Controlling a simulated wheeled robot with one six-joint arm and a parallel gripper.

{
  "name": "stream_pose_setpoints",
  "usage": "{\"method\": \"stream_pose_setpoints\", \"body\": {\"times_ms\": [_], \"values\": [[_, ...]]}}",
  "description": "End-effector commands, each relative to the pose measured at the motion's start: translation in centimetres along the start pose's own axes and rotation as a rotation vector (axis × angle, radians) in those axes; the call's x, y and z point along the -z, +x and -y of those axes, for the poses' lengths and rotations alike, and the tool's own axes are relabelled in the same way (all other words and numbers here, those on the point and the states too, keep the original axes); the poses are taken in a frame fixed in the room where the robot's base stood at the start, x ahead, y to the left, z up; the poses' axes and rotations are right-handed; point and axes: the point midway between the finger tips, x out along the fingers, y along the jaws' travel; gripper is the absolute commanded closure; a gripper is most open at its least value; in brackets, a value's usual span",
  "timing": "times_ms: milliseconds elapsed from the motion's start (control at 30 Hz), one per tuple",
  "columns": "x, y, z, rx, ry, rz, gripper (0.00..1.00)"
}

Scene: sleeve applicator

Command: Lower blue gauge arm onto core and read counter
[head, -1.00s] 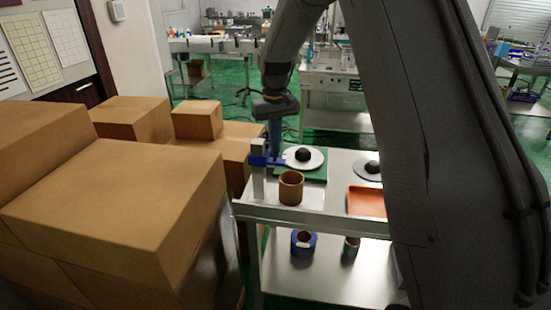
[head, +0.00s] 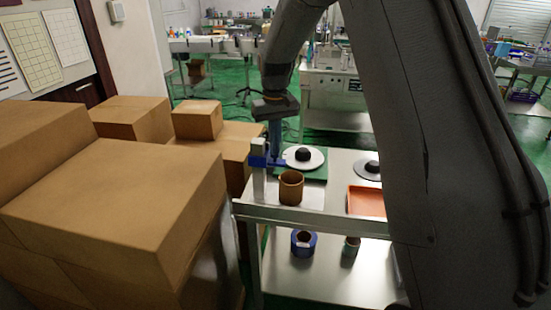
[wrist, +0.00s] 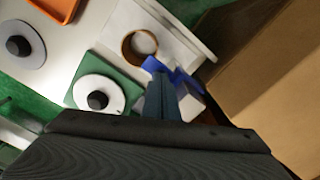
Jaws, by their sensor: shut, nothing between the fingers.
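The blue gauge arm (head: 264,161) is mounted on a pale upright post (head: 259,184) at the left end of the metal table. It also shows in the wrist view (wrist: 172,72), reaching to the edge of the brown core. The core (head: 291,188) is a hollow brown ring standing upright on the table, also seen in the wrist view (wrist: 127,48). My gripper (head: 275,155) points down, shut and empty, close to the blue arm. In the wrist view its fingertips (wrist: 160,78) overlap the blue arm; contact cannot be told. No counter reading is legible.
A white disc with a black knob (head: 316,157) sits on a green plate behind the core. A grey disc (head: 367,170) and an orange tray (head: 366,202) are to the right. Cardboard boxes (head: 120,205) crowd the left. Rolls (head: 303,243) stand on the lower shelf.

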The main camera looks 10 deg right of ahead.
Motion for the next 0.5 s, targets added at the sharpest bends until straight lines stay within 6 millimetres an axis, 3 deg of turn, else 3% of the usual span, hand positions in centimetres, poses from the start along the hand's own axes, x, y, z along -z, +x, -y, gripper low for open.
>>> {"method": "stream_pose_setpoints", "body": {"times_ms": [500], "values": [[0.0, 1.5, 0.0, 0.000, 0.000, 0.002, 1.00]]}}
